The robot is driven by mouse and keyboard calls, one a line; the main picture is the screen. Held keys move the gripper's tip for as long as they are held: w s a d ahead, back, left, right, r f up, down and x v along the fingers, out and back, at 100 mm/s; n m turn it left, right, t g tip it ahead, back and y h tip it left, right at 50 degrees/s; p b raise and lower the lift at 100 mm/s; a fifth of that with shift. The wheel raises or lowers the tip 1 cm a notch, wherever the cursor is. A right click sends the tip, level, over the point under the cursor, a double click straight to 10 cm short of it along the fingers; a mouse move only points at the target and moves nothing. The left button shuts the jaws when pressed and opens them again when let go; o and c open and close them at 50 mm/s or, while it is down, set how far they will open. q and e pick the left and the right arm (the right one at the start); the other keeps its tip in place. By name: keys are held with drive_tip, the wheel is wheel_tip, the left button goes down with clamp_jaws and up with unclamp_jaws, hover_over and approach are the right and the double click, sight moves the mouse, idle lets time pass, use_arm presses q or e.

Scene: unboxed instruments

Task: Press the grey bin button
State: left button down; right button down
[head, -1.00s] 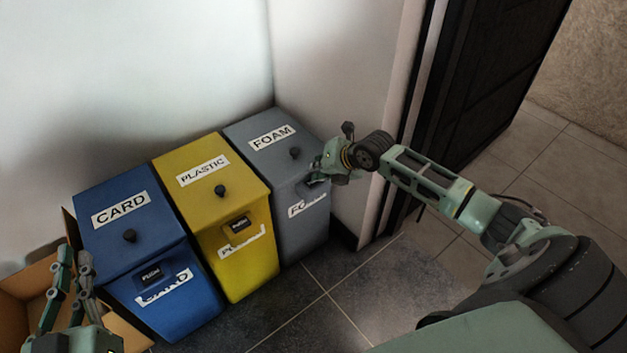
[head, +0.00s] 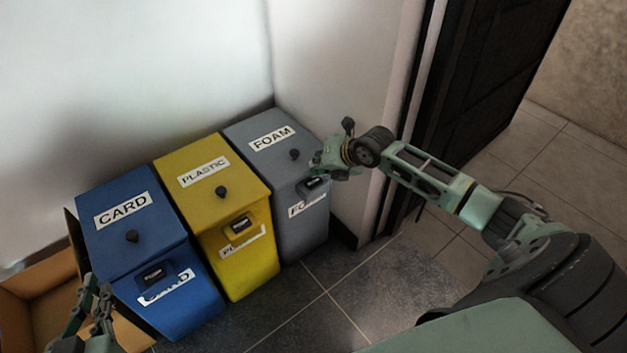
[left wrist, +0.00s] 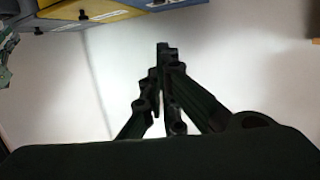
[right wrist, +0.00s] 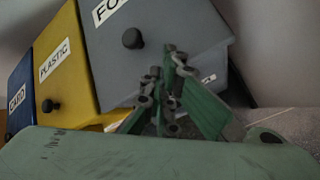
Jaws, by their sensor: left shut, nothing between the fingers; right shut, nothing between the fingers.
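The grey bin (head: 257,162), lettered FOAM, stands at the right end of a row of three, its lid closed with a black knob on top. Its black button (head: 314,186) shows on the upper front face. My right gripper (head: 318,168) is shut and empty, just above and beside the button; I cannot tell whether it touches. In the right wrist view its fingertips (right wrist: 172,58) overlap the grey bin's (right wrist: 165,35) front edge, and the button is hidden there. My left gripper (head: 97,288) is shut and empty at the lower left; its fingers (left wrist: 162,50) point at the pale wall.
A yellow PLASTIC bin (head: 205,190) and a blue CARD bin (head: 150,255) stand to the left of the grey one, each with a front button. An open cardboard box (head: 45,290) is at the far left. Floor tiles (head: 330,320) in front are clear.

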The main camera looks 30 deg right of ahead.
drive_tip(key=shift+r+p, duration=0.5)
drive_tip(key=shift+r, duration=0.15)
drive_tip(key=shift+r+p, duration=0.3)
drive_tip(key=shift+r, duration=0.05)
drive_tip(key=shift+r+p, duration=0.6)
drive_tip(key=shift+r, duration=0.05)
use_arm(q)
drive_tip(key=s+a+f+g+y, duration=0.2)
drive_tip(key=s+a+f+g, duration=0.2)
drive_tip(key=s+f+g, duration=0.4)
drive_tip(key=shift+s+a+f+g+y, duration=0.3)
drive_tip(key=shift+s+f, duration=1.3)
drive_tip(key=shift+f, duration=0.35)
use_arm(e)
drive_tip(key=shift+r, duration=0.15)
